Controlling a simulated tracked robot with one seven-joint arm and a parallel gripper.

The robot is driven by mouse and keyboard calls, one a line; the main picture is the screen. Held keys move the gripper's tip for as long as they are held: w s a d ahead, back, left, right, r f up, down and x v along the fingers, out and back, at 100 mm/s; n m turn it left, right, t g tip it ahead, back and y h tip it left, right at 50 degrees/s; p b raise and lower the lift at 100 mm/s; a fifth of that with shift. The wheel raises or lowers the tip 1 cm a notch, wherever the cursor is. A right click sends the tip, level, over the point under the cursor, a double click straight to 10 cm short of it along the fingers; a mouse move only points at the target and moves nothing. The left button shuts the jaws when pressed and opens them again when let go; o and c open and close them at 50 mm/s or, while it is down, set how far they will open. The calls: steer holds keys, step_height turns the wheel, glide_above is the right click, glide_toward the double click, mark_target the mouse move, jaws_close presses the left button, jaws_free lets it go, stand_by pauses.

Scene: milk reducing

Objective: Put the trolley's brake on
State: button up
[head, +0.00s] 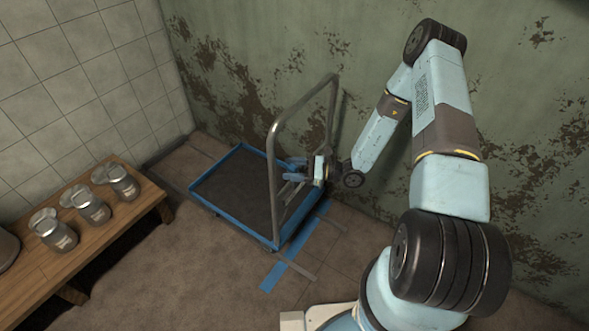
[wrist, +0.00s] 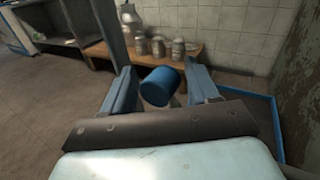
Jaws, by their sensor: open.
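The trolley has a dark deck with a blue rim (head: 233,229) and a tall grey tube handle (head: 273,165). It stands by the green wall in the head view. My gripper (head: 294,169) is at the handle, partly seen behind and through its frame. In the wrist view my gripper (wrist: 161,80) is open, with one blue finger on each side of a blue cylinder (wrist: 161,87). The cylinder looks like a lever grip, but I cannot tell whether the fingers touch it. The trolley's blue rim also shows at the right of the wrist view (wrist: 262,97). The brake at the wheels is hidden.
A wooden bench (head: 105,221) with several metal milk cans (head: 93,208) stands at the left. Blue tape (head: 287,268) lies on the floor by the trolley. The peeling green wall (head: 350,50) is close behind. The floor in front of the trolley is clear.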

steer(key=shift+c, duration=0.3)
jaws_close()
